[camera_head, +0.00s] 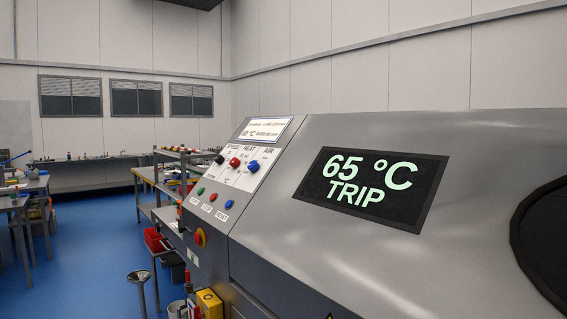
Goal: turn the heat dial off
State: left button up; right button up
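The heat dial (235,162) is a small red knob, the middle of three on the sloped white control panel (243,178) of a grey metal machine. A black knob (219,159) is to its left and a blue knob (253,166) to its right. The panel is lettered SPEED, HEAT and AIR. The knob's pointer and scale marks are too small to read. The machine's dark display (372,190) shows "65 °C TRIP" in pale green. Neither gripper is in view.
Below the knobs sit green (201,191), red (213,197) and blue (229,204) buttons. A red-and-yellow switch (199,237) is lower on the machine's body (320,270). A stool (139,277), red bin (154,240) and workbenches stand left. Blue floor (85,260) is open there.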

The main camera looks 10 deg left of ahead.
aim_at(234, 162)
jog(key=i+j+z, duration=0.15)
jog(key=j+z, duration=0.65)
jog(key=i+j+z, duration=0.1)
jog(key=j+z, duration=0.7)
jog(key=k+l, duration=0.05)
jog(key=l, duration=0.05)
